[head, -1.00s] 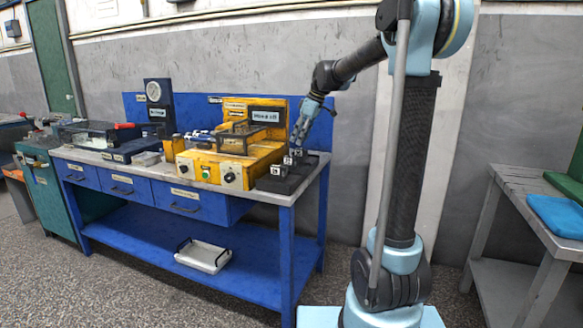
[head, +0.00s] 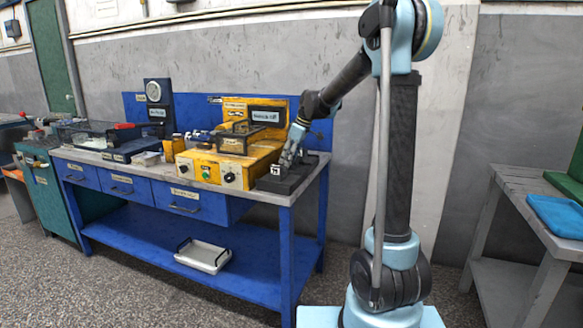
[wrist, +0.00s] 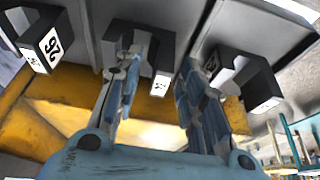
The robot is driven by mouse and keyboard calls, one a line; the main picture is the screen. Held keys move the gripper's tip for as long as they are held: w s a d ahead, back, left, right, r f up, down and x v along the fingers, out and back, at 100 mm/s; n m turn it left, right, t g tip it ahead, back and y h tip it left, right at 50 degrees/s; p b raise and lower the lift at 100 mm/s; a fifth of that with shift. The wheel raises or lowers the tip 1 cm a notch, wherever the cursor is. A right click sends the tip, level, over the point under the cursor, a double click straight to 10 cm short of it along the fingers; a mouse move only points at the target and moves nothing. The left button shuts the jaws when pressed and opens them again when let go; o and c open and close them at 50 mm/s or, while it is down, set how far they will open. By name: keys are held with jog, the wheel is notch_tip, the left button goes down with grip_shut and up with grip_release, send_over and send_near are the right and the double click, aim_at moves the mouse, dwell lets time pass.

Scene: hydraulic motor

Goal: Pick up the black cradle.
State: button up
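Black cradles with white labels stand in a row on a dark base plate in the wrist view. The middle black cradle (wrist: 164,54) shows between and behind my fingers, its left part hidden by one finger. A left black cradle (wrist: 42,42) and a right black cradle (wrist: 244,76) stand to either side, outside the fingers. My gripper (wrist: 162,72) is open, with its fingertips close to the middle cradle; I cannot tell whether they touch it. In the head view, my gripper (head: 291,158) is low over the base, and one labelled cradle (head: 276,170) shows beside it.
A yellow test unit (head: 215,168) stands left of the cradles on the blue workbench (head: 287,250). The dark base plate (head: 287,184) lies near the bench's right edge. A gauge stand (head: 157,100) is further left. A grey table (head: 530,200) stands at the right.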

grip_shut()
dwell(0.3)
